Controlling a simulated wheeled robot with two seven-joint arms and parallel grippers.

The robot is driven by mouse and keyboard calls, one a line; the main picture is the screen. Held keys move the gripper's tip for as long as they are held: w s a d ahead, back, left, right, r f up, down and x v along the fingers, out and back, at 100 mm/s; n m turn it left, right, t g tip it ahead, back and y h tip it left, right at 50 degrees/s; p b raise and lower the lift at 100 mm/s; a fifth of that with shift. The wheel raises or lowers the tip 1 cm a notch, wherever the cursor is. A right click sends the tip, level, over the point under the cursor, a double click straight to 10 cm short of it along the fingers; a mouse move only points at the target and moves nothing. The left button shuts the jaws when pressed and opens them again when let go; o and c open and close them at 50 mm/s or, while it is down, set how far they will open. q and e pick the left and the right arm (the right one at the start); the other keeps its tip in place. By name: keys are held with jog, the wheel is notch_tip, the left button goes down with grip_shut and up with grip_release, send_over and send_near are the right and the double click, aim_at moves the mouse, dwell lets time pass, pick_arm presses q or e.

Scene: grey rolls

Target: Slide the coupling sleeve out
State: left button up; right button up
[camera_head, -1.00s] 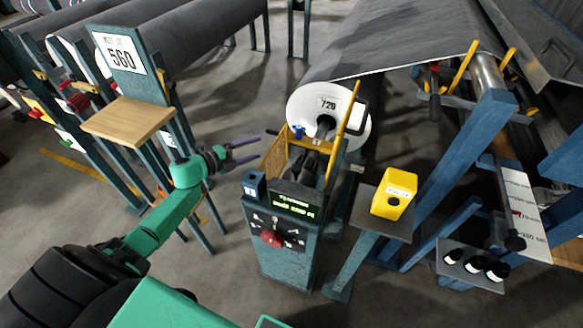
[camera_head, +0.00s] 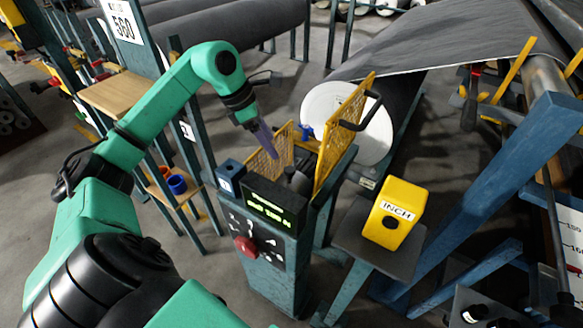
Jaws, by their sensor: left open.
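My left gripper (camera_head: 270,150) comes in from the left and points down over the open drive stand, beside its yellow mesh guards. It is open, with its purple-grey fingers seen nearly edge-on, and nothing shows between them. A dark round part (camera_head: 298,181), which may be the coupling sleeve, sits low between the guards, behind the control panel. The gripper is above and left of it, apart as far as I can tell. A small blue piece (camera_head: 305,130) shows by the white roll end (camera_head: 335,115). The shaft is mostly hidden. My right gripper is not in view.
The raised mesh guard (camera_head: 345,130) stands right of the dark part; a lower one (camera_head: 268,157) is on the left. The control panel (camera_head: 272,215) is in front. A yellow INCH box (camera_head: 394,212) stands to the right. A wooden shelf (camera_head: 120,92) is at left.

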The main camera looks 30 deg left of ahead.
aim_at(289, 169)
pick_arm(q)
jog(key=x, duration=1)
jog(key=shift+w+d+f, duration=0.1)
jog(key=shift+w+f, duration=0.05)
jog(key=shift+f, duration=0.1)
grip_shut()
jog(key=shift+r, duration=0.1)
dwell(0.6)
